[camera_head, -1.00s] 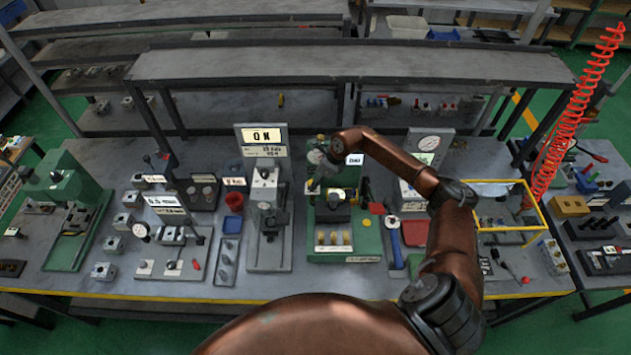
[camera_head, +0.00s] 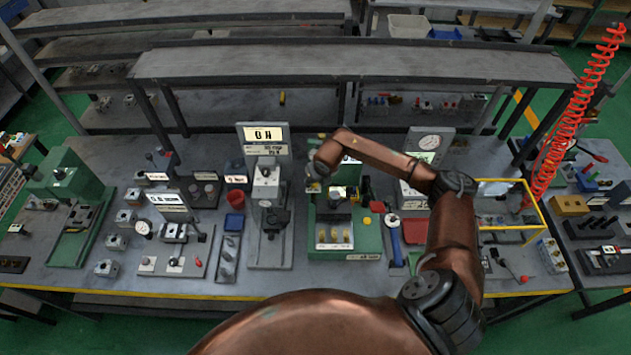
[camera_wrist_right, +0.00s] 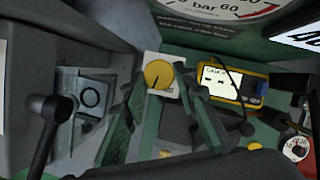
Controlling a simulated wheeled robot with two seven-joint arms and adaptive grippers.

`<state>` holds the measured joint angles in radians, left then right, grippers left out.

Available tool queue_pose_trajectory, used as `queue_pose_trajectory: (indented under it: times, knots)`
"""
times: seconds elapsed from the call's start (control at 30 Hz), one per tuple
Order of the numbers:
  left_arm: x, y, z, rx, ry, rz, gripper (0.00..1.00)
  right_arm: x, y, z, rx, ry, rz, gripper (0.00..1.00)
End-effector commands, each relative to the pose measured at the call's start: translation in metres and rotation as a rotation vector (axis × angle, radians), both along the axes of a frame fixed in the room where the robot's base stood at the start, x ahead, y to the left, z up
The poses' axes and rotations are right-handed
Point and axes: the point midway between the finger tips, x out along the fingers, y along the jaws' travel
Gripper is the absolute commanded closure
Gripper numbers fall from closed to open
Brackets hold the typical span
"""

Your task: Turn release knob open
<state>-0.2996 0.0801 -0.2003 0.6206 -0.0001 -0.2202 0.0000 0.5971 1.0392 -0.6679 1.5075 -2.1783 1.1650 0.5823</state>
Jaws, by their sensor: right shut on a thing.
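The release knob appears to be the round yellow knob (camera_wrist_right: 157,74) with a dark pointer line, on a pale plate in the right wrist view. My right gripper (camera_wrist_right: 160,82) has its ridged fingers on either side of this knob and is shut on it. In the head view my right gripper (camera_head: 316,182) is low over the back left of the green valve station (camera_head: 320,254), and the knob is hidden there. The pointer line runs down and slightly left in the wrist view. My left gripper is not in view.
A grey press with a display (camera_head: 264,134) stands close left of my right gripper. A pressure gauge (camera_wrist_right: 215,12) and a yellow meter (camera_wrist_right: 232,82) are near the fingers. A black lever (camera_wrist_right: 50,118) is at the wrist view's left. A blue-handled tool (camera_head: 395,245) lies to the right.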

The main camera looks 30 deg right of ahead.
Motion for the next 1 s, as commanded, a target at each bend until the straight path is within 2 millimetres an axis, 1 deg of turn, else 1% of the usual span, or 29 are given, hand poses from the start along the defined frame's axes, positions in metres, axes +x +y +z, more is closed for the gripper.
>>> queue_pose_trajectory:
  times: [0.2,0.5,0.7,1.0]
  knots:
    - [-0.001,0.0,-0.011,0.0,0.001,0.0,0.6,0.003,0.003,0.0,0.001,-0.004,-0.174,0.98]
    - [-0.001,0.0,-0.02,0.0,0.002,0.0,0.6,0.003,0.003,0.0,0.001,-0.004,-0.337,0.98]
    - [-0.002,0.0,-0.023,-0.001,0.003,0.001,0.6,0.003,0.004,0.001,0.001,-0.004,-0.386,0.98]
    - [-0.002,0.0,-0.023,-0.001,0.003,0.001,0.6,0.003,0.004,0.001,0.002,-0.003,-0.401,0.98]
